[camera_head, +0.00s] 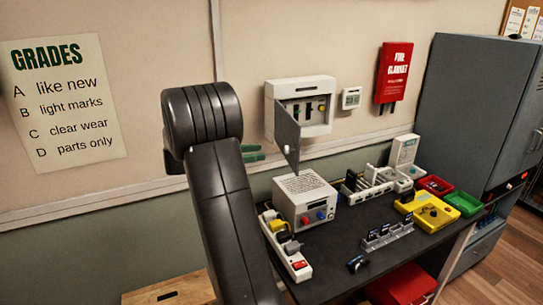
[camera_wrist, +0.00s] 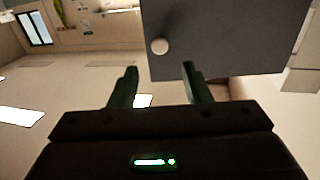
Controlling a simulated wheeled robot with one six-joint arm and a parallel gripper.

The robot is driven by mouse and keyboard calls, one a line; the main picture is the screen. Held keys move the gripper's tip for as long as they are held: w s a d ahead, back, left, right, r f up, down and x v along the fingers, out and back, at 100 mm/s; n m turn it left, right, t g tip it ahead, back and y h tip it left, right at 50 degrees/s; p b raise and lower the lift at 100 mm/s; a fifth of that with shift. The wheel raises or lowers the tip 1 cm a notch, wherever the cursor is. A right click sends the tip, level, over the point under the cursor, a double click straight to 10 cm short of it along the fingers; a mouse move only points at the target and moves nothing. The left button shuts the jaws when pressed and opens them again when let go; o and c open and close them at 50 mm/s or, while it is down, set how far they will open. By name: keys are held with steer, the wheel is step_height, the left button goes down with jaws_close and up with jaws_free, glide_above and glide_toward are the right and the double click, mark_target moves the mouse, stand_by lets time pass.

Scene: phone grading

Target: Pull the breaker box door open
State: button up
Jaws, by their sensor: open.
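The breaker box (camera_head: 317,92) is a white box on the wall above the table. Its grey door (camera_head: 287,137) stands open, swung out to the left, and the switches inside show. In the wrist view the grey door (camera_wrist: 225,40) fills the upper right, with a round pale knob (camera_wrist: 159,46) near its left edge. My gripper (camera_wrist: 160,82) is open, with its two dark green fingers apart and nothing between them. The knob lies just beyond the fingertips in the picture; I cannot tell whether a finger touches the door. In the head view my arm hides most of the gripper.
Below the box, the dark table (camera_head: 345,245) holds a white power supply (camera_head: 305,202), a power strip (camera_head: 286,248), a yellow tray (camera_head: 429,213) and red and green bins. A red fire blanket case (camera_head: 393,73) and a grey cabinet (camera_head: 465,110) stand to the right.

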mark_target(285, 149)
steer(key=b+v, duration=0.1)
steer(key=v, duration=0.5)
steer(key=p+x, duration=0.3)
steer(key=x, duration=1)
steer(key=shift+d+p, duration=0.3)
steer(key=shift+p, duration=0.05)
steer(key=shift+a, duration=0.15)
